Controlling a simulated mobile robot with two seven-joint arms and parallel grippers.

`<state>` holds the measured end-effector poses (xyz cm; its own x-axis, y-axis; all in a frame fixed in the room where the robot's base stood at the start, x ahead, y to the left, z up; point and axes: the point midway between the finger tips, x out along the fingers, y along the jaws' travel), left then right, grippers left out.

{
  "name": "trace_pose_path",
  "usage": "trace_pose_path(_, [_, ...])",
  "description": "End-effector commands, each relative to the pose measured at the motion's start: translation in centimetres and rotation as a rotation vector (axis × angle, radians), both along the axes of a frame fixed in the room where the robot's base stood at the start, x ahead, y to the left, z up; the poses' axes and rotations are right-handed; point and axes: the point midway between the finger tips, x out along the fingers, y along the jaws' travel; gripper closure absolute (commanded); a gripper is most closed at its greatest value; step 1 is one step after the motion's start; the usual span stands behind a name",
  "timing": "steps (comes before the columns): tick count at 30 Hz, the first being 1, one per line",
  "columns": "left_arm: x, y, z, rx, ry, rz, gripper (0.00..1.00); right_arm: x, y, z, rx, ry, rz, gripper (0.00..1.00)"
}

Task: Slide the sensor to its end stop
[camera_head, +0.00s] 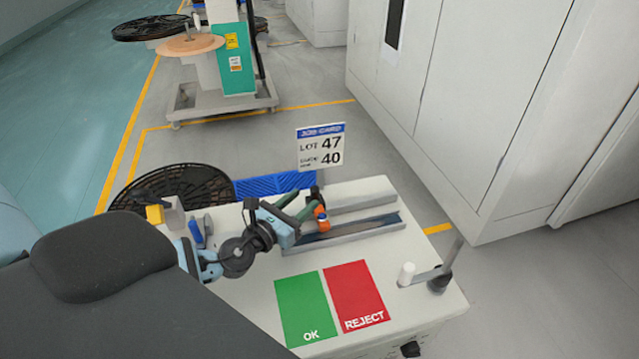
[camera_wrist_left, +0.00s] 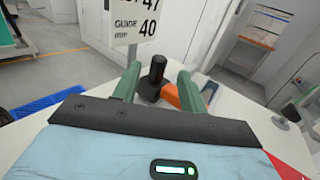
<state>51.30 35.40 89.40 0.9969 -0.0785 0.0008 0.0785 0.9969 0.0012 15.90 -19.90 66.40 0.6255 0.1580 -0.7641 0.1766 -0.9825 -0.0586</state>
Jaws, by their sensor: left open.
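The sensor (camera_head: 321,213) has an orange body and a dark upright part. It sits at the left end of a grey guide rail (camera_head: 365,232) on the white table. In the left wrist view the sensor (camera_wrist_left: 156,80) shows as a black post with an orange part beside it. My left gripper (camera_head: 304,206) is open, its green fingers on either side of the sensor. In the left wrist view its fingertips (camera_wrist_left: 159,71) flank the black post, with a gap visible. The end stop cannot be made out. My right gripper is not in view.
A job card (camera_head: 321,148) reading LOT 47 and 40 stands behind the rail. Green OK (camera_head: 305,305) and red REJECT (camera_head: 355,295) pads lie in front. A crank handle (camera_head: 437,275) is at the right. A black reel (camera_head: 172,188) and blue item (camera_head: 275,184) are behind.

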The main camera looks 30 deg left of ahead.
Motion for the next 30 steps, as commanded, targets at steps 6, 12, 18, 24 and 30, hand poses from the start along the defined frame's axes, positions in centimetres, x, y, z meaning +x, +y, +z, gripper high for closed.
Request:
trace_pose_path(6, [2.5, -0.2, 0.3, -0.002, -0.005, 0.001, 0.57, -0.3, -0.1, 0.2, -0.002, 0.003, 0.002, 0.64])
trace_pose_path(12, [5.3, -0.4, 0.2, -0.002, -0.003, 0.001, 0.57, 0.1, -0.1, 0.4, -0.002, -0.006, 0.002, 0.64])
trace_pose_path(18, [7.0, -0.5, 0.0, -0.001, -0.001, 0.001, 0.57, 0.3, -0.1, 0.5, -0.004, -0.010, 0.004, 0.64])
trace_pose_path(24, [7.5, -0.6, 0.0, -0.001, 0.000, 0.000, 0.57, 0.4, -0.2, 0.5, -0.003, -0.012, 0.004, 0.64])
trace_pose_path(30, [7.5, -0.6, 0.0, -0.001, 0.000, 0.000, 0.60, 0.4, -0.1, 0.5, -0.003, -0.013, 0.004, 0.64])
